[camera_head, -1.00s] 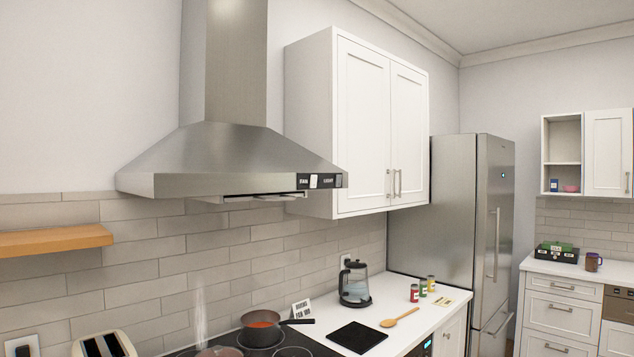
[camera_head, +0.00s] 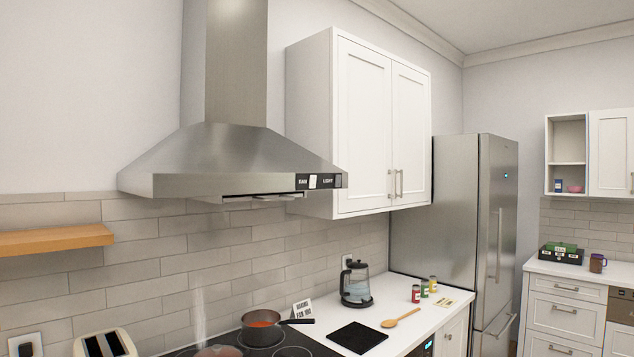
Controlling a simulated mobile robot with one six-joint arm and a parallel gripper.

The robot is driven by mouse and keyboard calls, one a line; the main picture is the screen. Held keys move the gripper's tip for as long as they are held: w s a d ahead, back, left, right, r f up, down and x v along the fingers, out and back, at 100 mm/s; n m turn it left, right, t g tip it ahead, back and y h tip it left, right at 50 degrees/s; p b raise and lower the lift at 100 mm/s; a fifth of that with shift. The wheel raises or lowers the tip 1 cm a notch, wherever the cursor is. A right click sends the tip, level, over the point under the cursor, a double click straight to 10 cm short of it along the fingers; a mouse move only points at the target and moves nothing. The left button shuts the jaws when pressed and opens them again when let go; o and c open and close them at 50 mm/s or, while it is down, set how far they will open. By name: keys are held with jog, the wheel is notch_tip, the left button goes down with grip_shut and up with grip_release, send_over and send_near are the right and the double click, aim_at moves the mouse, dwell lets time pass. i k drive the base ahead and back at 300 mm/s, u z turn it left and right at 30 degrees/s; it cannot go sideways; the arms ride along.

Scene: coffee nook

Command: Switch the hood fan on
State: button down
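The steel range hood (camera_head: 235,160) hangs on the wall above the stove, left of the middle of the head view. A black control strip sits at the right end of its front edge. The strip has a FAN label, a white fan switch (camera_head: 313,181) beside it, then a LIGHT label and a greyish light switch (camera_head: 338,181) at the far right. The switch positions are too small to tell. My gripper and arm are not in view.
Below the hood, the black cooktop (camera_head: 290,341) holds a saucepan (camera_head: 262,325) of red food and another steaming pot (camera_head: 217,351). A wooden shelf (camera_head: 55,240) juts out at left. A white cabinet (camera_head: 365,125) hangs right of the hood. A kettle (camera_head: 355,286) stands on the counter.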

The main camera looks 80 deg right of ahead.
aim_at(312, 180)
jog(key=u, duration=0.15)
jog(key=k, duration=1.4)
jog(key=z, duration=0.7)
jog(key=i, duration=0.6)
jog(key=z, duration=0.05)
jog(key=k, duration=0.2)
jog(key=z, duration=0.1)
